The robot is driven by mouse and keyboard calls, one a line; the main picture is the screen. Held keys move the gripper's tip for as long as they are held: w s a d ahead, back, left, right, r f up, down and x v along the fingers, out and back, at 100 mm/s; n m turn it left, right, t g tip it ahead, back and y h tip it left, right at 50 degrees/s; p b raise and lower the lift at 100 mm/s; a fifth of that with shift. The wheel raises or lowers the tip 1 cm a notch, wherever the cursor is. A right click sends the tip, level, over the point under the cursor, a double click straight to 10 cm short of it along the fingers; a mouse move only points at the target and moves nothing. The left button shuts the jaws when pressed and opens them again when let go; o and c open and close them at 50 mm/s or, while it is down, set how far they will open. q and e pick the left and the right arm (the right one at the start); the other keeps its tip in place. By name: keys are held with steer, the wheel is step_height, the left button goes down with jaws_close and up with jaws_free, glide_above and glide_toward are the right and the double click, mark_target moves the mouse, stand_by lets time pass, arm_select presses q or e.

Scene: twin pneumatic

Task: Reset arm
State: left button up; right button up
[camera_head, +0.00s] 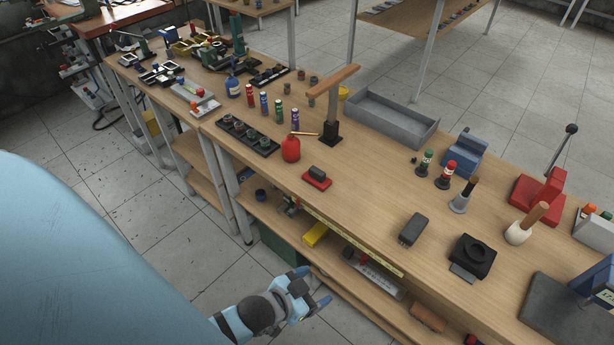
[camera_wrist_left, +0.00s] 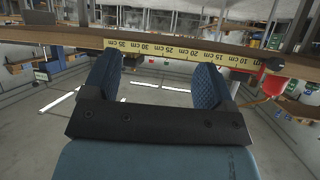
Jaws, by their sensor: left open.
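My left gripper (camera_head: 312,288) hangs in front of the wooden workbench (camera_head: 350,200), below the height of its top. It also shows in the left wrist view (camera_wrist_left: 166,88), with its two blue fingers spread apart and nothing between them. The yellow ruler strip (camera_wrist_left: 180,52) on the bench's front edge lies beyond the fingertips. My right gripper is in neither view.
A lower shelf holds a yellow box (camera_head: 314,234). Tiled floor (camera_head: 150,225) lies open left of the gripper.

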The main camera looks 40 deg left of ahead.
arm_select(q)
steer(key=shift+s+f+n+g, duration=0.45)
steer(key=shift+s+f, duration=0.25)
steer(key=shift+s, duration=0.3)
steer(key=shift+r, duration=0.1)
step_height(320, 180, up, 9)
steer(key=p, duration=0.9)
steer(key=shift+a+r+p, duration=0.15)
steer(key=shift+r+p, duration=0.05)
steer(key=shift+p, duration=0.1)
